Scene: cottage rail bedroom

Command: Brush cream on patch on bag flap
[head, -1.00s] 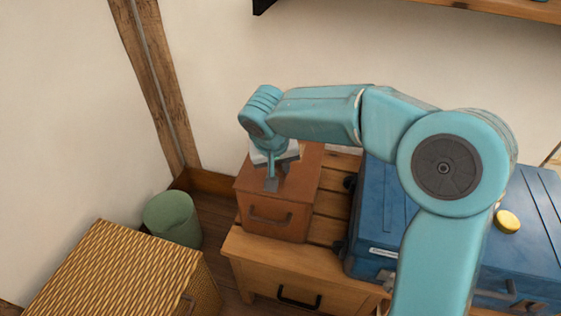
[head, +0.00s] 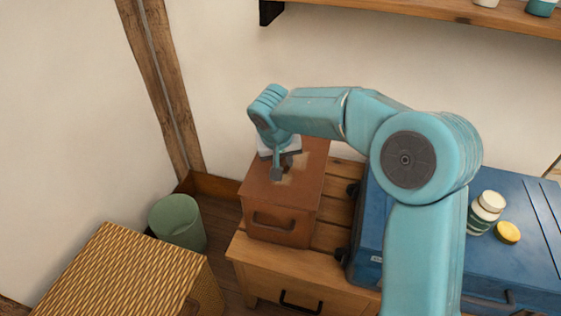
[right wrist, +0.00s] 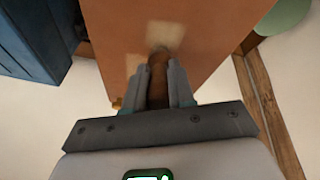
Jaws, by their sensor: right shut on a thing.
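The brown bag (head: 262,200) stands on the wooden bench, its flat flap facing up and a handle on its front. My right gripper (head: 281,170) is over the flap. In the right wrist view the right gripper (right wrist: 159,82) is shut on a brown brush (right wrist: 157,85), whose far end reaches the flap (right wrist: 215,50). A pale patch (right wrist: 167,33) lies by the brush end, and a second pale patch (right wrist: 133,63) is beside it. Whether the bristles touch is hidden. A cream jar (head: 484,213) and its yellow lid (head: 508,232) are on the blue suitcase. My left gripper is not in view.
The blue suitcase (head: 535,262) lies to the right of the bag. A green bin (head: 178,223) and a wicker basket (head: 125,270) stand at left. A shelf (head: 420,17) runs along the wall above. The wall is close behind the bag.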

